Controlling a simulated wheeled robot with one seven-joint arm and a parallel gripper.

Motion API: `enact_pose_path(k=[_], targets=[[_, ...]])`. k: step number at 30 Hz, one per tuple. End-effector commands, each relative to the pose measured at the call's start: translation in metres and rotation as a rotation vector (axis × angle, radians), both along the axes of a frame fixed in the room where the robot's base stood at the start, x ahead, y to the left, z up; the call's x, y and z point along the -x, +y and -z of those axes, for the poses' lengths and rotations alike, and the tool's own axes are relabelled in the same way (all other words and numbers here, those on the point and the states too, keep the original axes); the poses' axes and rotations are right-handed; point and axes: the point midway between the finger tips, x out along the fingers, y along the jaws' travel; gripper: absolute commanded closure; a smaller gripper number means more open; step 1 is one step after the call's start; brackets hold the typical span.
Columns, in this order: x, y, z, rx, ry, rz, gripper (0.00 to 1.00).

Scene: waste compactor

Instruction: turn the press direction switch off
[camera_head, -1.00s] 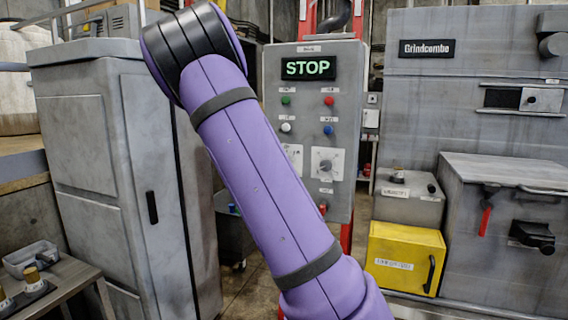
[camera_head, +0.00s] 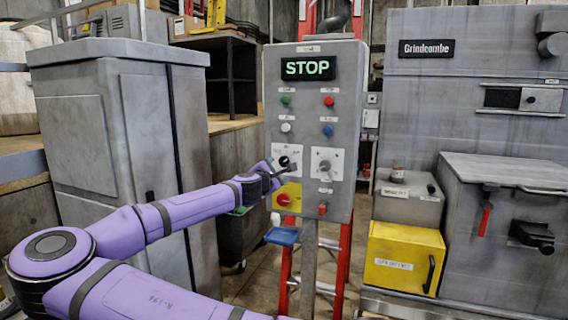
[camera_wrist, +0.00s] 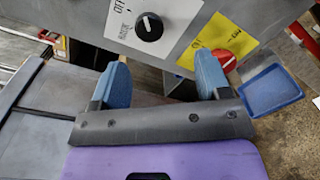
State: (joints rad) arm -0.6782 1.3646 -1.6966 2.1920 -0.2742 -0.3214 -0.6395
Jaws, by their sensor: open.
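The grey control panel (camera_head: 310,120) stands in the middle of the head view, with a lit STOP display. Two rotary knobs on white plates sit in its lower half, a left black knob (camera_head: 284,161) and a right knob (camera_head: 325,166). I cannot tell by label which is the press direction switch. In the wrist view a black knob (camera_wrist: 149,27) sits on a white plate with an OFF label, ahead of my gripper (camera_wrist: 160,80). The blue fingers are apart, with nothing between them, and do not visibly touch the knob. In the head view my gripper is at the panel's lower left, partly hidden.
A red knob (camera_wrist: 223,58) on a yellow plate is close beside the right finger. A blue tray (camera_head: 282,237) hangs below the panel. A grey cabinet (camera_head: 95,130) stands left; a yellow box (camera_head: 403,258) and the Grindcombe machine (camera_head: 480,100) stand right.

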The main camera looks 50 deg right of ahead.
Motion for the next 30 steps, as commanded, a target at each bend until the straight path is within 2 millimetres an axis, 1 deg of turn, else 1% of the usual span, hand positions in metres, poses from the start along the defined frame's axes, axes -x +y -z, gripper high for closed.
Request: enact_pose_path(k=[3, 7, 11, 21, 25, 30], targets=[[-0.007, 0.006, -0.007, 0.036, 0.018, -0.022, 0.30], [-0.011, 0.000, -0.008, 0.042, 0.022, -0.027, 0.30], [-0.017, -0.017, -0.008, 0.041, 0.021, -0.025, 0.30], [-0.039, -0.070, -0.008, 0.039, 0.020, -0.023, 0.30], [-0.044, -0.083, -0.008, 0.040, 0.020, -0.023, 0.30], [-0.048, -0.091, -0.007, 0.039, 0.020, -0.025, 0.30]])
